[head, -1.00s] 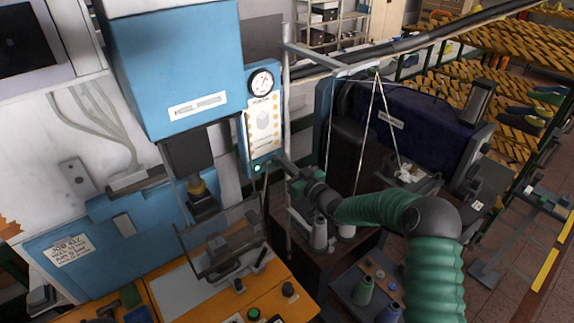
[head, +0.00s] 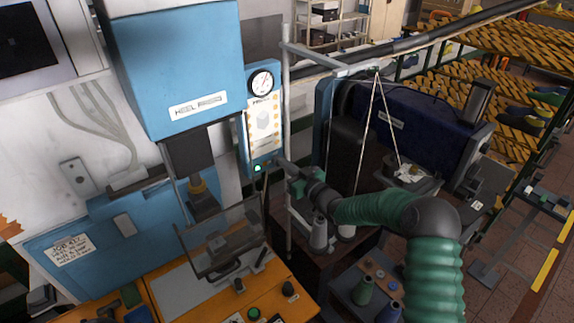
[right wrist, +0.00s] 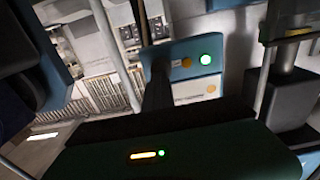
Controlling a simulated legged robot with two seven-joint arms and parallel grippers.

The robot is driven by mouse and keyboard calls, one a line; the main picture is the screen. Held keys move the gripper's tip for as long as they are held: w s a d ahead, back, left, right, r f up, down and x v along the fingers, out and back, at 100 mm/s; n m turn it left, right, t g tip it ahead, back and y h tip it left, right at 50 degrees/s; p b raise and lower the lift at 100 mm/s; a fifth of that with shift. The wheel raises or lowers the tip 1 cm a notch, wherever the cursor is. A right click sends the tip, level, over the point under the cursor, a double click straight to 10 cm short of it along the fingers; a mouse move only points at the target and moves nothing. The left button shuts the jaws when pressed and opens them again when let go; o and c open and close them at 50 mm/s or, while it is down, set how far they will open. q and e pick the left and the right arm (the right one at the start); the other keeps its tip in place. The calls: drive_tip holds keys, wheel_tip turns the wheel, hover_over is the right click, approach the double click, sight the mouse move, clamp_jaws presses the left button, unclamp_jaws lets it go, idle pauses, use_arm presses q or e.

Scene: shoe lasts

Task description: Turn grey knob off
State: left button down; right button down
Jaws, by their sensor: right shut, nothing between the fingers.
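The blue heel press (head: 172,70) has a narrow control panel (head: 264,125) on its right side, with a round gauge above and a lit green lamp (head: 257,168) near its bottom edge. My right gripper (head: 279,161) is shut and empty, its tip at the panel's lower right edge; I cannot tell whether it touches. In the right wrist view, the dark fingers (right wrist: 157,88) reach up to a blue panel end with a green lamp (right wrist: 204,60) and an orange spot. I cannot make out a grey knob for certain; the fingers cover part of the panel. My left gripper is not in view.
A dark knob (head: 288,289) and a green button (head: 253,313) sit on the orange console (head: 180,312) below. A clear guard (head: 222,240) stands over it. A grey upright pole (head: 287,120) is close beside my right gripper. Thread spools (head: 364,289) stand lower right.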

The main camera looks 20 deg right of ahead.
drive_tip(key=c, duration=1.8)
unclamp_jaws()
drive_tip(key=shift+w+a+r, duration=0.2)
drive_tip(key=shift+w+a, duration=0.05)
drive_tip(key=shift+a, duration=0.25)
drive_tip(key=shift+c, duration=0.2)
drive_tip(key=shift+o, duration=1.3)
drive_tip(key=shift+s, duration=0.25)
drive_tip(key=o, duration=0.5)
drive_tip(key=shift+d+f, duration=0.3)
drive_tip(key=shift+f, duration=0.15)
drive_tip(key=shift+c, duration=0.2)
drive_tip(key=shift+o, duration=0.3)
drive_tip(key=shift+s+f, duration=0.1)
drive_tip(key=shift+f, duration=0.1)
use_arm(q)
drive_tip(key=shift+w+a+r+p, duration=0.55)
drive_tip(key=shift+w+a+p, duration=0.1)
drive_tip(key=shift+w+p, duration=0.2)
use_arm(e)
drive_tip(key=v, duration=1.7)
drive_tip(key=shift+s+r, duration=0.15)
drive_tip(key=shift+r, duration=0.05)
